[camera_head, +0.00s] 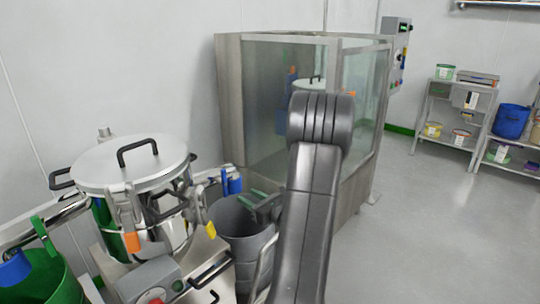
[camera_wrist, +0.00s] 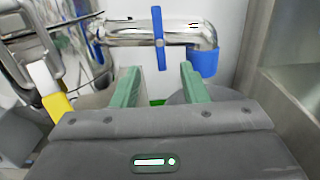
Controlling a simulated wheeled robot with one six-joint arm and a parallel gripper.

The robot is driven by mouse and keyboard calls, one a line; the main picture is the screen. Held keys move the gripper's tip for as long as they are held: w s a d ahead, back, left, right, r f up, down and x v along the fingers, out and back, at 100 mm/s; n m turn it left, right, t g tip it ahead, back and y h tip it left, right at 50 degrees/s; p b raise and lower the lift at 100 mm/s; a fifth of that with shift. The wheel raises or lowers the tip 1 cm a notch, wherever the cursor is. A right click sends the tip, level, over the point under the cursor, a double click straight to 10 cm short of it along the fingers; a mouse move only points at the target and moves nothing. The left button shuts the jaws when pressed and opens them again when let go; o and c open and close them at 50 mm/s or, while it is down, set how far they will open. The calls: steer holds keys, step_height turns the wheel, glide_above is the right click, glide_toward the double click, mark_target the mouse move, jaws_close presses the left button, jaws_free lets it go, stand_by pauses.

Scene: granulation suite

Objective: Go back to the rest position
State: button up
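My gripper (camera_head: 252,199) is low over the grey bin in the head view, to the left of my dark arm. In the wrist view its two green fingers (camera_wrist: 160,78) stand apart with nothing held between them. A steel pipe with a blue lever and a blue end (camera_wrist: 160,38) lies just beyond the fingertips. I cannot tell the exact gap between fingers and pipe. My forearm and elbow rise in the middle of the head view and hide part of the glass-walled cabinet.
A steel vessel (camera_head: 140,165) with a handled lid stands left of my gripper. The grey bin (camera_head: 240,245) is below it. The glass-walled cabinet (camera_head: 270,100) stands behind. A green bin (camera_head: 45,280) is at lower left. Shelves (camera_head: 455,115) stand far right; the floor (camera_head: 430,220) there is clear.

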mark_target(226, 184)
steer(key=x, duration=1.2)
steer(key=shift+w+a+b, duration=0.2)
steer(key=shift+b, duration=0.2)
